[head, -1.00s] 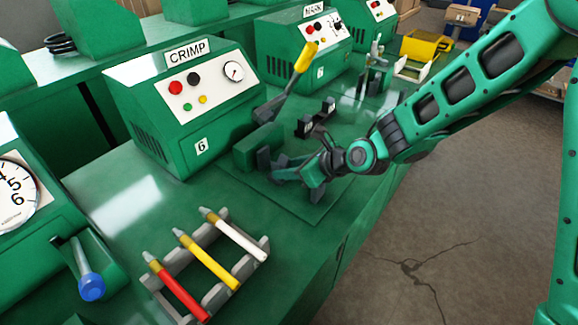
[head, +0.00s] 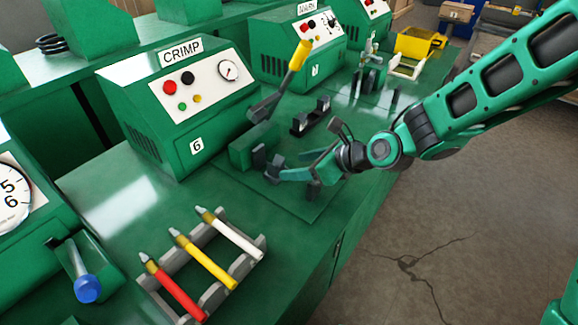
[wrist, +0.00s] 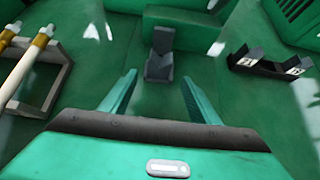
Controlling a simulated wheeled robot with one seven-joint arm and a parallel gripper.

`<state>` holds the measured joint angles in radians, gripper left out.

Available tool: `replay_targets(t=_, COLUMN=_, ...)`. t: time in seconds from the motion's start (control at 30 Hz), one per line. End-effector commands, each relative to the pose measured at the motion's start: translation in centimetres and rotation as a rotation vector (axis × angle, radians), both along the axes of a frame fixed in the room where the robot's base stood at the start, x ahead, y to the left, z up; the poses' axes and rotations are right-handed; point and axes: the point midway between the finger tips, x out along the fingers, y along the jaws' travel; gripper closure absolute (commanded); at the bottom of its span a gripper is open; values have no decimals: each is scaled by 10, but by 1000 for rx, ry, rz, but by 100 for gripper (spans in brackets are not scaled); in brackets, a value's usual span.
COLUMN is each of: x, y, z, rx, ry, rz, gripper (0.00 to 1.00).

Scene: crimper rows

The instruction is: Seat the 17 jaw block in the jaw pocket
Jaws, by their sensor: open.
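My gripper (head: 297,170) is open and empty, low over the bench in front of the press marked CRIMP. In the wrist view my gripper (wrist: 158,82) has its two fingers apart, with bare green surface between them. A dark grey stepped piece (wrist: 160,52) lies just ahead of the fingertips, apart from both. It shows in the head view (head: 275,166) against a green block. It looks like the jaw pocket, perhaps with a jaw block in it; I cannot tell them apart. No 17 is readable.
A black holder (wrist: 270,67) carries two dark blocks with small labels and a gap between. A lever with a yellow grip (head: 299,57) rises behind. A rack (head: 262,246) with red, yellow and white pens stands at the front. Bench between is clear.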

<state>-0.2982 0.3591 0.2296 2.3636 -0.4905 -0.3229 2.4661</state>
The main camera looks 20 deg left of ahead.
Motion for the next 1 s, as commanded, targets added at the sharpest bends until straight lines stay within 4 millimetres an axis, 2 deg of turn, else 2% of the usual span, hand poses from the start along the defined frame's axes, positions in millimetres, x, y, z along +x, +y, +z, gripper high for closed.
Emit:
replay_targets(t=0.1, x=-5, y=-16, z=13, rx=1, ry=-1, rz=-3, gripper=44)
replay_targets(t=0.3, x=-11, y=-31, z=25, rx=0, ry=-2, rz=0, gripper=44)
replay_targets(t=1.0, x=-12, y=-41, z=28, rx=-14, ry=-14, rz=6, gripper=44)
